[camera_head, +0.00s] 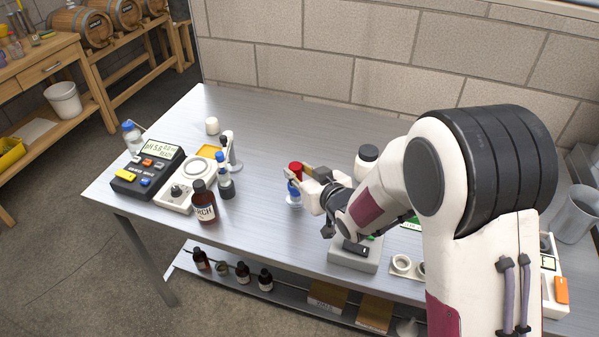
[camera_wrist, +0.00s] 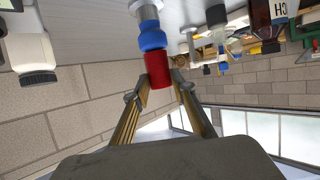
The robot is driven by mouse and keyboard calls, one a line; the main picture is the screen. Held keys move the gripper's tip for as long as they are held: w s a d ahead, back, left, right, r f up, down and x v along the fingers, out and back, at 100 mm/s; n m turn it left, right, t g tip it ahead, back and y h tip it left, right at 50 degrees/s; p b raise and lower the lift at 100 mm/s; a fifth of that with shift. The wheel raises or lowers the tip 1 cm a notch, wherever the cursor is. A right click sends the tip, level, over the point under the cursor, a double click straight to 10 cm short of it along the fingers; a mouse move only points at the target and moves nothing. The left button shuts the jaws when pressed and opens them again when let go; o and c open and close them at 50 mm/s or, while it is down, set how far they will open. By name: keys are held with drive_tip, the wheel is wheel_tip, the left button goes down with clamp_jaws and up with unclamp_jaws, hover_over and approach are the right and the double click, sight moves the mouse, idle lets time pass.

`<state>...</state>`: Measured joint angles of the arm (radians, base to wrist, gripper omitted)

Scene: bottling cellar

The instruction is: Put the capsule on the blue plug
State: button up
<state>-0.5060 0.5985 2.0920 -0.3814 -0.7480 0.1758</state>
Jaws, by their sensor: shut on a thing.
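The red capsule (camera_head: 295,167) is held between the fingertips of my gripper (camera_head: 303,181). In the wrist view the capsule (camera_wrist: 158,70) sits between the two gold-coloured fingers (camera_wrist: 160,80). A finger partly hides the plug in the head view.
A white jar with a black lid (camera_head: 366,162) stands behind my wrist.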

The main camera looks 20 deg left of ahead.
drive_tip(key=shift+f, duration=0.1)
idle(0.3)
drive_tip(key=o, duration=0.6)
drive_tip(key=shift+s+d+r, duration=0.3)
drive_tip(key=shift+d+r, duration=0.05)
drive_tip(key=shift+v, duration=5.45)
drive_tip(key=shift+f, duration=0.15)
